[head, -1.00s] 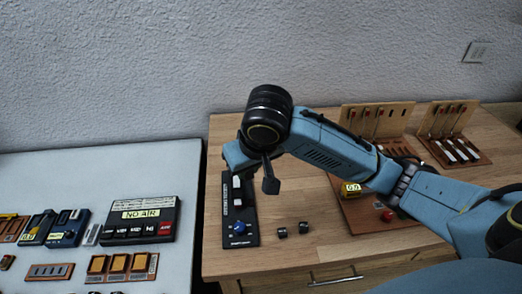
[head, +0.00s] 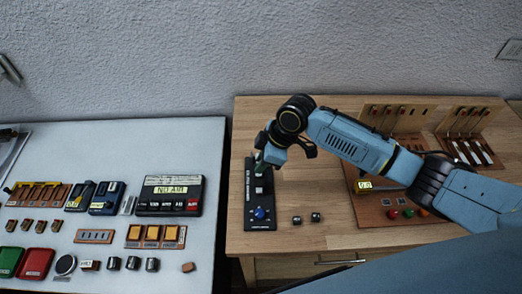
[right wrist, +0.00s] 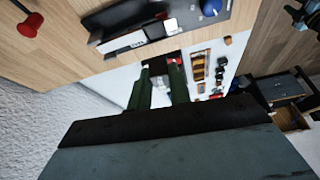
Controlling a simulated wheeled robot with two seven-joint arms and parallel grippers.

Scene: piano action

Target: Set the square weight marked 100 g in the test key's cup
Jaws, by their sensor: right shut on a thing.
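My right gripper (head: 262,163) reaches down over the far end of a black panel (head: 249,208) on the wooden table. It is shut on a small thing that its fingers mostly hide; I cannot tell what. The panel has a pale block (head: 258,189) and a blue knob (head: 260,213). In the right wrist view the dark fingers (right wrist: 160,88) show beside the panel (right wrist: 125,34). Two small dark weights (head: 297,219) (head: 316,217) stand right of the panel; their markings are too small to read. I cannot make out the test key's cup.
A wooden stand with a yellow display (head: 364,184) and coloured buttons is at the right, partly behind my arm. The white table (head: 210,240) at the left holds a "NO AIR" box (head: 170,193), orange-capped blocks and several small weights. A gap separates the tables.

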